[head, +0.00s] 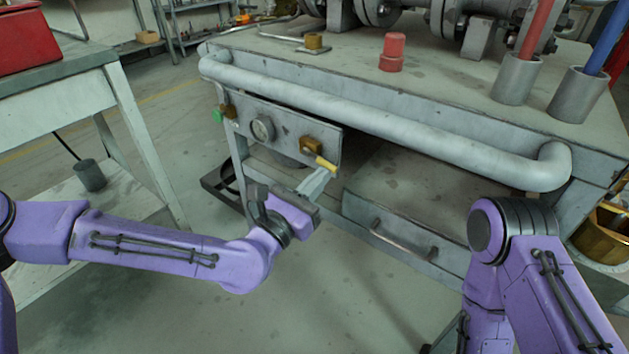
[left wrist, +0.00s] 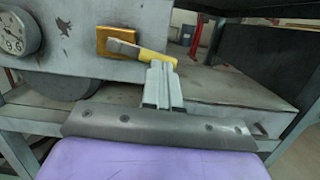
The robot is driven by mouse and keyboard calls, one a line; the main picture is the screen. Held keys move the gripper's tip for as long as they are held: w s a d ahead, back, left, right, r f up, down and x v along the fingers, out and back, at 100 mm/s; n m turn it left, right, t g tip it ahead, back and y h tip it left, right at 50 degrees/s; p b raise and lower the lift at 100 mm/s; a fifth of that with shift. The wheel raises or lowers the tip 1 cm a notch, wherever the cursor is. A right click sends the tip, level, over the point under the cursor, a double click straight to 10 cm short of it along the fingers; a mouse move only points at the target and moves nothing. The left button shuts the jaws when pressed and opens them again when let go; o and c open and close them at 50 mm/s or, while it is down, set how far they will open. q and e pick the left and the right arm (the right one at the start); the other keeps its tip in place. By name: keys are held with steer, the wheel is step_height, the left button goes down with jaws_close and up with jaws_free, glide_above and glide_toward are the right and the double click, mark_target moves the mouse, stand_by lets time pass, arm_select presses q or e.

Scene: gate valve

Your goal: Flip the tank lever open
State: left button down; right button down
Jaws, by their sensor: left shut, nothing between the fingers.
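The tank lever (head: 325,164) has a yellow handle on a brass block (head: 311,145), mounted on the grey panel under the cart's top. In the left wrist view the lever (left wrist: 152,56) points right and slightly down from its brass block (left wrist: 115,41). My left gripper (head: 322,174) is shut and empty, with its fingertips at the lever's outer end. In the left wrist view the fingertips (left wrist: 158,66) overlap the lever's end, and I cannot tell whether they touch. My right arm shows at the right, but its gripper is out of view.
A drawer with a handle (head: 403,241) is at lower right. A table (head: 70,78) stands at left.

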arm_select(q)
steer(key=shift+r+n, duration=0.2)
steer(key=shift+n, duration=0.2)
